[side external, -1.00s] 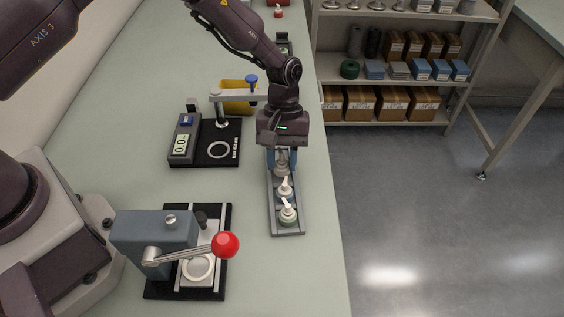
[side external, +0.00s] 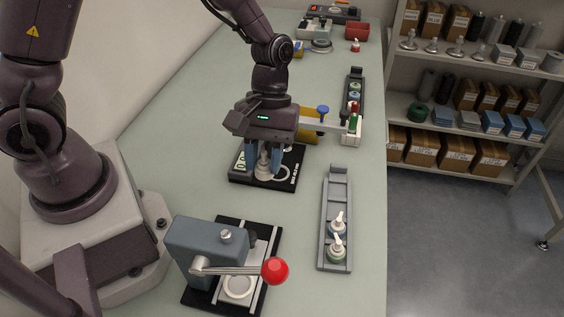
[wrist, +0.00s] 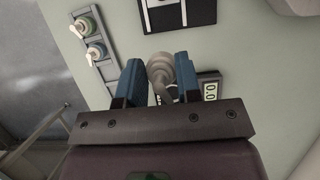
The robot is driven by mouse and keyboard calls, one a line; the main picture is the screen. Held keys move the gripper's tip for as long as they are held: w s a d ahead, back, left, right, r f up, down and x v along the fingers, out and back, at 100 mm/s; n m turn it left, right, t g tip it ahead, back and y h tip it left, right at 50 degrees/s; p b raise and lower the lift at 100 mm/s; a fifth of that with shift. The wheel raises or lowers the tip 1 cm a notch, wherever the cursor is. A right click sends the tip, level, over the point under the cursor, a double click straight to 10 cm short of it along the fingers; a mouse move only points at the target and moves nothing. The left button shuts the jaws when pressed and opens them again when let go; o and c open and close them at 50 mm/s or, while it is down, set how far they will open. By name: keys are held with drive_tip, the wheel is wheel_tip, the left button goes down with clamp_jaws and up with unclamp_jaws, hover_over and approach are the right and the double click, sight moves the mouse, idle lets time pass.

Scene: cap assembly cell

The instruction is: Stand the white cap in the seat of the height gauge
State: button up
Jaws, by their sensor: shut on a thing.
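My gripper (side external: 262,168) is shut on a pale, greyish-white cap (wrist: 160,72), which shows between the blue fingers in the wrist view. In the side view my gripper is over the height gauge (side external: 291,182), which has a black base and a digital readout (side external: 240,160). The readout also shows in the wrist view (wrist: 210,90). The gauge's pale seat ring (side external: 284,172) is partly hidden by my fingers, with the cap to its left in the side view. I cannot tell whether the cap touches the base.
A grey tray (side external: 338,187) to the right holds two caps, one with a blue collar (side external: 338,222) and one with a green collar (side external: 335,249). A lever press (side external: 207,250) with a red knob stands in front. Behind the gauge is a yellow object (side external: 310,115).

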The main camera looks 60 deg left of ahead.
drive_tip(key=w+a+f+n+t, duration=0.4)
drive_tip(key=w+a+n+t, duration=0.3)
drive_tip(key=n, duration=0.8)
drive_tip(key=shift+g+h, duration=0.3)
drive_tip(key=shift+g, duration=0.4)
drive_tip(key=shift+w+a+f, duration=0.1)
drive_tip(key=shift+a+f, duration=0.05)
drive_tip(key=shift+f, duration=0.85)
drive_tip(key=shift+w+a+f, duration=0.15)
drive_tip(key=shift+a+f, duration=0.05)
drive_tip(key=shift+f, duration=0.85)
drive_tip(key=shift+w+a+f, duration=0.1)
drive_tip(key=shift+a+f, duration=0.05)
drive_tip(key=shift+f, duration=0.85)
drive_tip(key=shift+f, duration=0.25)
drive_tip(key=shift+f, duration=0.3)
drive_tip(key=shift+f, duration=0.15)
drive_tip(key=o, duration=0.7)
drive_tip(key=shift+r, duration=3.55)
